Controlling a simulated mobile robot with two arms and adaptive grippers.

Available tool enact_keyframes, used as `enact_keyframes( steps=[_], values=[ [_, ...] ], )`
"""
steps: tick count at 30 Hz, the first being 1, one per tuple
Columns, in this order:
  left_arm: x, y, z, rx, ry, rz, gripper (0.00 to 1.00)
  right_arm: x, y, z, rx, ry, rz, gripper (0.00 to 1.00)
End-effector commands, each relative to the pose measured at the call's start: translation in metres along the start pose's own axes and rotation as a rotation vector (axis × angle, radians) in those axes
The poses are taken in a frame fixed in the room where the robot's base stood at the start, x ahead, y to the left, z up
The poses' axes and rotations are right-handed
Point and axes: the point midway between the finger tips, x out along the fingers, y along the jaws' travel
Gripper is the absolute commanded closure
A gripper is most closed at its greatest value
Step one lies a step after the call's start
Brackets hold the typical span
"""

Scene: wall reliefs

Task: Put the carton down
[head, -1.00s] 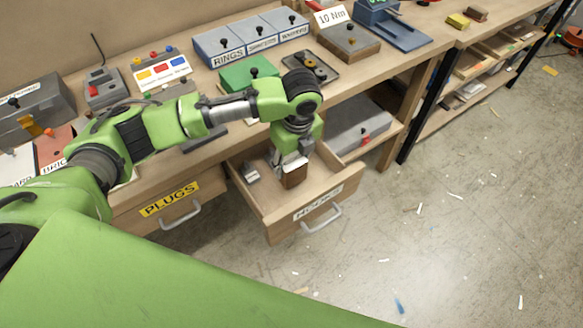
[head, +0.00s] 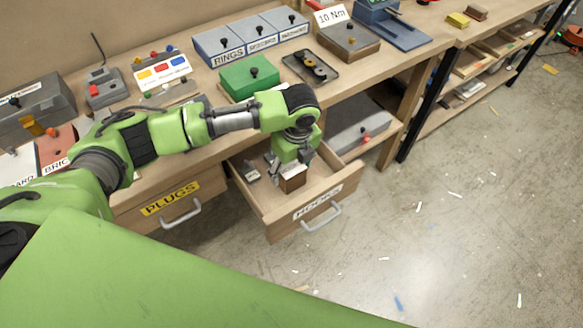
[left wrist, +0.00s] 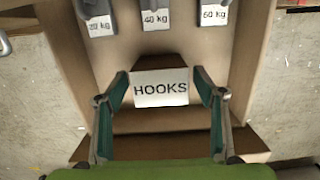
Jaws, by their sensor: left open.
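The carton (head: 293,181) is a small brown box standing inside the open drawer (head: 327,204), which is labelled HOOKS. In the left wrist view the carton (left wrist: 160,88) shows a white label reading HOOKS. My left gripper (head: 290,160) is over the drawer, just above the carton. In the left wrist view its two fingers are spread wide, one to each side of the carton, with gaps between. The carton's underside is hidden, so its contact with the drawer floor cannot be seen. My right gripper is not in view.
Grey hooks with weight labels, such as 40 kg (left wrist: 156,17), lie in the drawer beyond the carton. The PLUGS drawer (head: 170,199) is left of it. The bench top carries a green box (head: 249,77) and blue bins (head: 250,38). The floor in front is clear apart from scraps.

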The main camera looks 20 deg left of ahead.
Motion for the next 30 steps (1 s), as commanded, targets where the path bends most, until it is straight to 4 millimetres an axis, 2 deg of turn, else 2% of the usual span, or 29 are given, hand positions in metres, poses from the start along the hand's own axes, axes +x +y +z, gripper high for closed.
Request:
enact_keyframes(
  steps=[5, 12, 18, 24, 30],
  values=[
    [-0.02, -0.001, 0.001, 0.0, 0.0, -0.005, 0.36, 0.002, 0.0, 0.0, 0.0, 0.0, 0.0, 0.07],
    [-0.072, -0.002, 0.001, 0.0, -0.001, -0.005, 0.36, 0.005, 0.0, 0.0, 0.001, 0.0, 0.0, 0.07],
    [-0.107, -0.001, 0.001, -0.001, -0.001, -0.003, 0.36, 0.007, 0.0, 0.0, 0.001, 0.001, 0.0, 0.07],
    [-0.121, -0.001, 0.0, -0.001, 0.0, 0.0, 0.36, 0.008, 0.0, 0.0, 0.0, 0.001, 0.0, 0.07],
    [-0.122, 0.0, 0.0, -0.001, 0.001, 0.0, 0.36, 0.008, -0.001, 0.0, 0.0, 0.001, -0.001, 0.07]
  ],
)
